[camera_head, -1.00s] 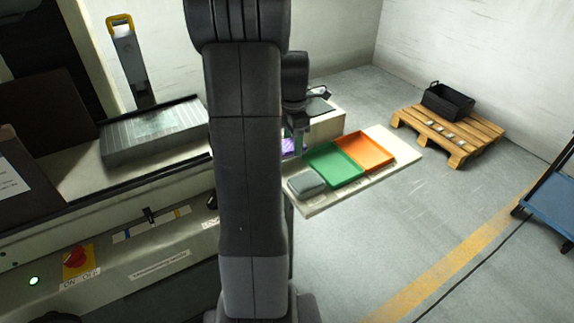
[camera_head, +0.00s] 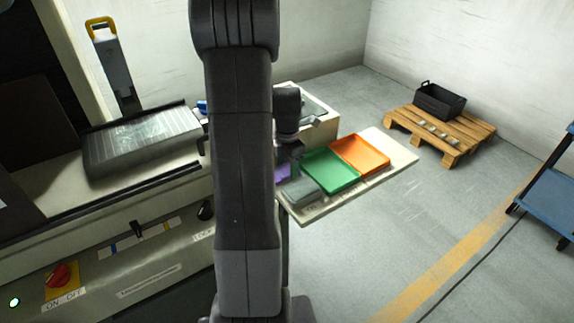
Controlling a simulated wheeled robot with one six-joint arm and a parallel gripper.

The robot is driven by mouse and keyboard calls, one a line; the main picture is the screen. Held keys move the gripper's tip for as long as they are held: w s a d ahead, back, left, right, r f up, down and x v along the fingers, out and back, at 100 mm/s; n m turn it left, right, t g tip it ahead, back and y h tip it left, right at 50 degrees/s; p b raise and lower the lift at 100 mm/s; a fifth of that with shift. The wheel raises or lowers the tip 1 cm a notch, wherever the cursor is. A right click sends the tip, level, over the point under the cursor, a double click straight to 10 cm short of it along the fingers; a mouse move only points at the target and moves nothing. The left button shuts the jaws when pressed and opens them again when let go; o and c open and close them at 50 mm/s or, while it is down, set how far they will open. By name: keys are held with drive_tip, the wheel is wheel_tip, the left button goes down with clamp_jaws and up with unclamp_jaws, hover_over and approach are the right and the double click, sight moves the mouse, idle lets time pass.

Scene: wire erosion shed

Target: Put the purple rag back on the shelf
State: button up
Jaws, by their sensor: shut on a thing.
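The purple rag (camera_head: 282,173) shows as a small patch just right of my upright arm link, partly hidden by it. My gripper (camera_head: 288,158) is shut on the rag, at the left end of a pale shelf board (camera_head: 402,156). I cannot tell whether the rag touches the board. The shelf carries a green tray (camera_head: 331,170), an orange tray (camera_head: 360,154) and a grey item (camera_head: 299,191) close to the rag. The fingertips are small and dark, and my arm covers much of the area to their left.
A machine with a ridged metal block (camera_head: 142,140) and a red switch (camera_head: 60,275) stands at left. A wooden pallet (camera_head: 440,133) with a black bin (camera_head: 440,100) stands at back right. A blue cart (camera_head: 550,200) is at the right edge. The floor between is clear.

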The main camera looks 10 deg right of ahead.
sight(287, 168)
drive_tip(key=shift+f, duration=0.2)
drive_tip(key=o, duration=0.9)
drive_tip(key=shift+r, duration=0.1)
drive_tip(key=shift+r, duration=0.1)
wheel_tip(287, 168, up, 12)
drive_tip(key=shift+r, duration=0.1)
